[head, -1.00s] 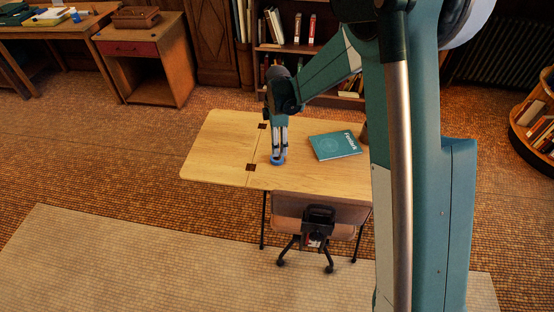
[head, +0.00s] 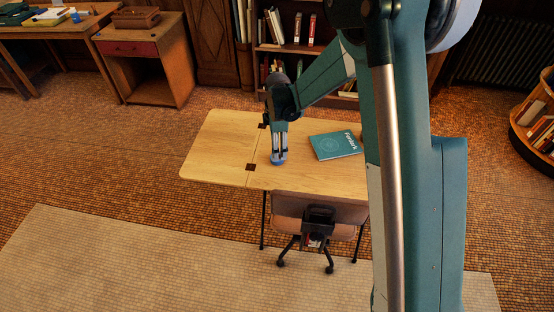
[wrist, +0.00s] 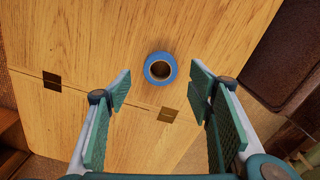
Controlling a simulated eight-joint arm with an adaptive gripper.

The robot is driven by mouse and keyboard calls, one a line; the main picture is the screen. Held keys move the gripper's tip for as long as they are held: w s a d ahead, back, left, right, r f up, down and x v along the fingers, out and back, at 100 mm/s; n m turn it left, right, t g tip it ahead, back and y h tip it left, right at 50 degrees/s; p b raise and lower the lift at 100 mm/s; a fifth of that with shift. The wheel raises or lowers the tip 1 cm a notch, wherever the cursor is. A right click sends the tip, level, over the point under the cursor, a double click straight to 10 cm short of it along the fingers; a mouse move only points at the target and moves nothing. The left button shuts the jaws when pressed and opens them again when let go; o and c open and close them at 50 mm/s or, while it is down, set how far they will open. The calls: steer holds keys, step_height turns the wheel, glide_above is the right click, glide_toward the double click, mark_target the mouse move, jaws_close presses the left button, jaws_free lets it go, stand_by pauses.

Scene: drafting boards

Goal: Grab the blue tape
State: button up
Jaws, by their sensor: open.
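The blue tape (wrist: 160,69) is a round roll lying flat on the wooden table, its open hole facing up in the wrist view. In the head view the blue tape (head: 278,162) shows only in part, at the foot of my gripper. My gripper (wrist: 160,88) is open and empty, with its two green-padded fingers spread to the left and right of the roll's line. In the head view my gripper (head: 279,157) points down over the tape. I cannot tell its exact height above the table.
The wooden table (head: 215,150) has a teal book (head: 336,145) to the right of the tape. Dark hinge plates (head: 250,167) lie along the table's seam. A chair (head: 318,215) stands at the front edge. The left part of the tabletop is clear.

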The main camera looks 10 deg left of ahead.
steer(key=shift+s+f+b, duration=0.1)
steer(key=shift+f+b, duration=0.6)
steer(key=shift+f, duration=1.8)
steer(key=c, duration=0.9)
